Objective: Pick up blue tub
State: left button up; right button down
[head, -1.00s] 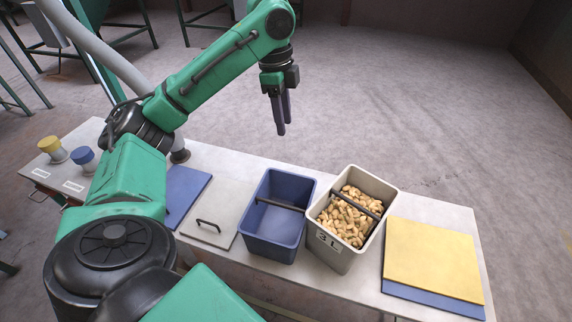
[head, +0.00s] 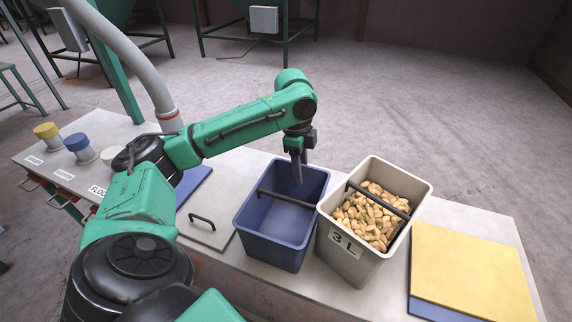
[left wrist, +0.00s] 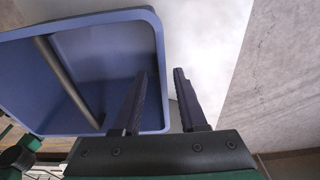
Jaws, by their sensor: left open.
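The blue tub (head: 276,240) stands on the table, with a dark bar handle (head: 288,198) across its top; it looks empty. My left gripper (head: 299,178) is at the tub's far rim and points down. In the left wrist view the tub (left wrist: 100,25) fills the left side. There my left gripper (left wrist: 158,75) is open, one finger over the inside of the tub and the other outside, with the rim wall between them. I cannot tell whether either finger touches the wall. My right gripper is not in view.
A grey tub marked 3L (head: 345,258), full of nuts, stands close on the right. Yellow (head: 470,265) and blue flat lids lie farther right. A grey lid with a handle (head: 205,230) lies on the left. Small yellow, blue and white knobs stand at the far left.

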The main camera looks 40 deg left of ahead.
aim_at(303, 189)
pick_arm(q)
notch_tip(303, 189, down, 4)
jog(key=shift+w+d+r, duration=0.1)
jog(key=shift+d+r, duration=0.05)
jog(key=shift+r, duration=0.15)
grip_shut()
dwell(1.1)
